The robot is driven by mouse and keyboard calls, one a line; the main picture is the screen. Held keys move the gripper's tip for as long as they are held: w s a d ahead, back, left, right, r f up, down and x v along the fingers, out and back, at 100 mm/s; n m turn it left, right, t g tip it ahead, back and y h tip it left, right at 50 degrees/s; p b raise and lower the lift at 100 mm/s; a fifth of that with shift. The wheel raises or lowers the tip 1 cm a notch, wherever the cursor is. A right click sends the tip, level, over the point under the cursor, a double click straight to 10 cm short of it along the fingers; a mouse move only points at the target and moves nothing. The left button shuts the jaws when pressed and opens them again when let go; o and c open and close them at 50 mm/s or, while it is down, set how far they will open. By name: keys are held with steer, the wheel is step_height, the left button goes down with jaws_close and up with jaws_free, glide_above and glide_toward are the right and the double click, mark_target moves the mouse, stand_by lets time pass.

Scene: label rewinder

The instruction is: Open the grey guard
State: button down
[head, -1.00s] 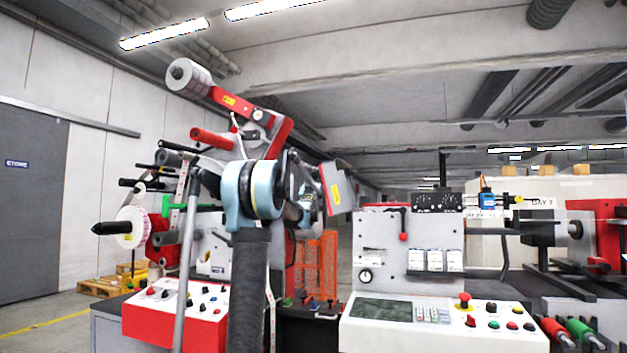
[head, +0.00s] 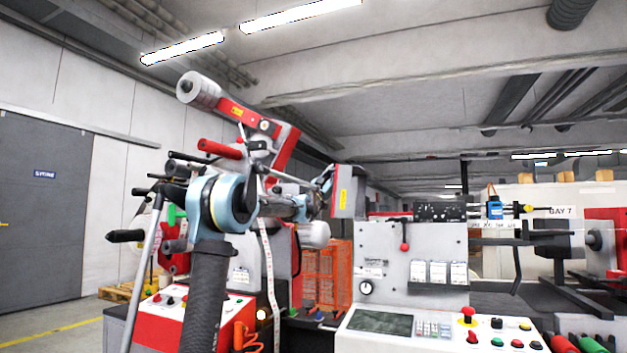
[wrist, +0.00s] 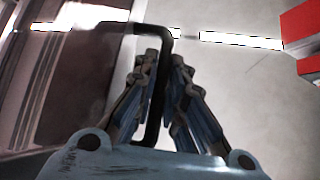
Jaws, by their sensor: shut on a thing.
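The grey guard (head: 349,192) appears in the head view as a grey panel with a yellow label, standing nearly upright above the machine's middle. My gripper (head: 326,182) is at its left side; the fingers are small and partly hidden there. In the wrist view, my gripper (wrist: 165,62) is shut on a black bent bar handle (wrist: 152,130), which passes between the fingers. The handle's upper arm runs left toward a blurred dark panel. Where the handle joins the guard is not clear.
A red and grey roller arm (head: 265,125) rises behind my arm. A grey control panel (head: 410,262) with a red lever stands right of the guard, above a white console (head: 450,335). An orange mesh fence (head: 327,275) is behind. Space above the guard looks clear.

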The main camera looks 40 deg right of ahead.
steer(key=shift+s, duration=0.1)
steer(key=c, duration=1.9)
jaws_free()
steer(key=v, duration=1.2)
steer(key=shift+a, duration=0.1)
steer(key=shift+m+g, duration=0.3)
steer(key=shift+g, duration=0.1)
steer(key=shift+s+d+f+v, duration=0.15)
steer(key=shift+s+v, duration=0.6)
steer(key=shift+v, duration=2.5)
steer(key=shift+s+d+f+v, duration=0.2)
steer(key=shift+s+v, duration=0.5)
steer(key=shift+v, duration=2.5)
steer(key=shift+s+d+r+v, duration=0.2)
steer(key=shift+s+v, duration=0.55)
steer(key=shift+v, duration=2.5)
steer(key=shift+f, duration=0.1)
